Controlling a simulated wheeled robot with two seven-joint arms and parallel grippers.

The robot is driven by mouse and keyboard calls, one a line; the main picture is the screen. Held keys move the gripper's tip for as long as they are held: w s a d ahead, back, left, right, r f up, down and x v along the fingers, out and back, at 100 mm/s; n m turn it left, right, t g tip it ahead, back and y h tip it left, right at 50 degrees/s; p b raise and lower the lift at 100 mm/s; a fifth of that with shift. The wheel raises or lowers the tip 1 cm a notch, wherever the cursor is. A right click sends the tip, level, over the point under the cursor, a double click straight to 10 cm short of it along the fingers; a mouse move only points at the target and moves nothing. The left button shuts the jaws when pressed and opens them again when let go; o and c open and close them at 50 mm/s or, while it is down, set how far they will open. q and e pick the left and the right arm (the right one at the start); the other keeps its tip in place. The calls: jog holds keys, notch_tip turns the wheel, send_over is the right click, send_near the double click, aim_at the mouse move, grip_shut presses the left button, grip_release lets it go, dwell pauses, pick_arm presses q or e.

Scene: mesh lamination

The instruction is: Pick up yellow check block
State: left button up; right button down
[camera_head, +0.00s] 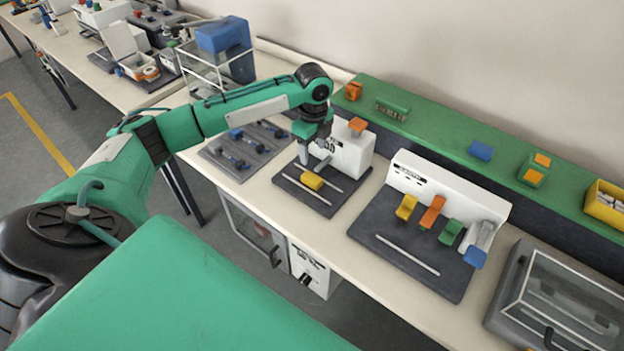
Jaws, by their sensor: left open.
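A small yellow block (312,182), rounded in this view, lies on the dark pad (323,207) in front of a white device, between light rails. It looks like the yellow check block. My left arm comes in from the left, and its left gripper (313,161) points down just above and behind the yellow block. The gripper is open, with nothing seen between its fingers. I cannot tell whether a fingertip touches the block. Another yellow piece (406,206) stands on the fixture to the right. My right gripper is not in view.
The white device (350,153) with an orange top stands close behind the gripper. To the right is a white fixture (450,187) with coloured levers. A green shelf (440,130) runs along the back. A dark tray (243,150) with blue-handled parts lies left.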

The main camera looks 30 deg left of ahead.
pick_arm(q)
send_over(312, 177)
notch_tip(312, 177, down, 5)
jog(key=shift+w+d+f+p, duration=0.1)
jog(key=shift+f+p, duration=0.05)
jog(key=shift+p, duration=0.15)
notch_tip(312, 177, down, 5)
jog(key=shift+r+p, duration=0.1)
jog(key=shift+p, duration=0.75)
jog(key=shift+f, duration=0.3)
jog(key=c, duration=1.1)
